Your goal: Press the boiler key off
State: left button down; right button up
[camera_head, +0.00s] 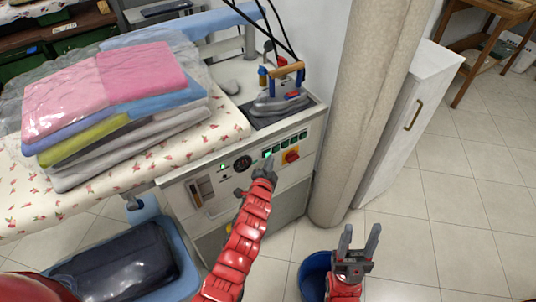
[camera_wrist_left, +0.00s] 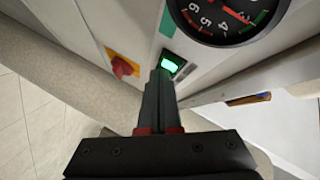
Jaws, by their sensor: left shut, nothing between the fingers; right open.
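The ironing station's control panel (camera_head: 225,190) faces me below the iron. It carries a row of small keys (camera_head: 290,142); the key nearest the gauge glows green in the left wrist view (camera_wrist_left: 172,65). I cannot read its label, so I cannot tell if it is the boiler key. My left gripper (camera_head: 269,161) is shut and empty, its fingertips right at the lit key; in the left wrist view the closed fingers (camera_wrist_left: 160,76) cover part of it. Contact is unclear. My right gripper (camera_head: 358,240) is open and empty, low over the floor.
A round gauge (camera_head: 242,163) and a red-yellow rotary switch (camera_head: 291,155) flank the keys. An iron (camera_head: 280,100) stands above the panel. Folded garments (camera_head: 110,85) lie on the board at left. A pillar (camera_head: 365,110) stands close right. A blue bucket (camera_head: 312,275) sits on the floor.

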pick_arm(q)
jog(key=shift+w+a, duration=0.1)
jog(key=shift+w, duration=0.05)
dwell(0.4)
jog(key=shift+s+d+b, duration=0.25)
jog(key=shift+s+b, duration=0.05)
jog(key=shift+s, duration=0.1)
jog(key=s+d+b, duration=0.2)
jog(key=s, duration=0.1)
jog(key=s+d+b, duration=0.1)
jog(key=shift+s+d, duration=0.25)
jog(key=shift+s, duration=0.15)
